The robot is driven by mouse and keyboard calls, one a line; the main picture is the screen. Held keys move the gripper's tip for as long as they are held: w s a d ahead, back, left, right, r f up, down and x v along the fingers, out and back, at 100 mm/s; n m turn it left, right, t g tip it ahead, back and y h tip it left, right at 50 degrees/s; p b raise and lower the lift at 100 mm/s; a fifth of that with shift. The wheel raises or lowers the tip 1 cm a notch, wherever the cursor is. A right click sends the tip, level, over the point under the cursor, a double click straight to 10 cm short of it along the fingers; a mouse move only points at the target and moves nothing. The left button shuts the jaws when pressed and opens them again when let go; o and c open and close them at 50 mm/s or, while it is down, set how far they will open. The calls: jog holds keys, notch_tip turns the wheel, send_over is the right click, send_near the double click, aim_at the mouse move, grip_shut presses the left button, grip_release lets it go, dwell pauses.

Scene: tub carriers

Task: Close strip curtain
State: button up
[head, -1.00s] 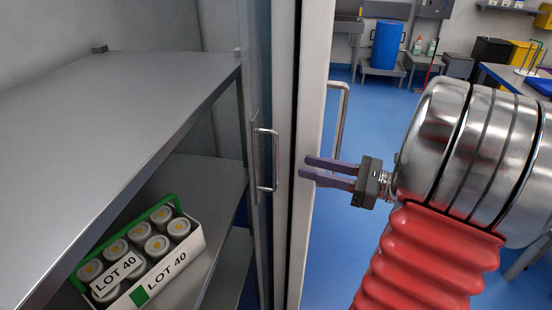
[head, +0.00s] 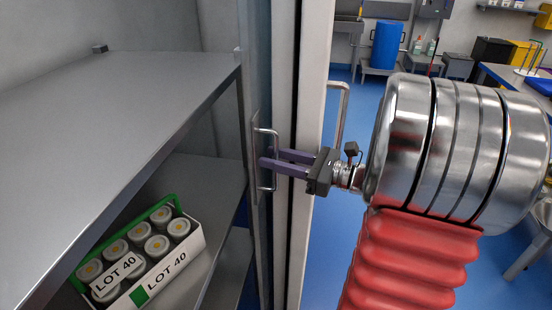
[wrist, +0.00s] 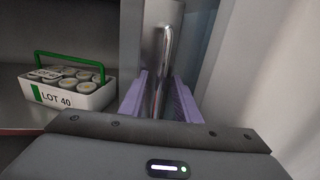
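A narrow grey-blue upright panel (head: 258,60), seen nearly edge-on, stands at the right end of the shelves; it may be the gathered strip curtain, but separate strips cannot be made out. It carries a metal bar handle (head: 276,140). My gripper (head: 264,158) is at this handle with its two purple fingers reaching to the panel. In the wrist view the handle (wrist: 163,60) stands upright between the fingers (wrist: 160,98). The fingers are apart, with a gap on both sides of the bar. Their contact with the panel cannot be made out.
A white carrier (head: 190,250) of tubs labelled LOT 40, with a green handle, sits on the middle grey shelf (head: 205,185). A pale post (head: 313,60) with another bar handle (head: 343,105) stands just right of the panel. Blue floor is open behind; a blue drum (head: 387,45) stands far back.

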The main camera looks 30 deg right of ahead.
jog(key=shift+c, duration=0.4)
grip_shut()
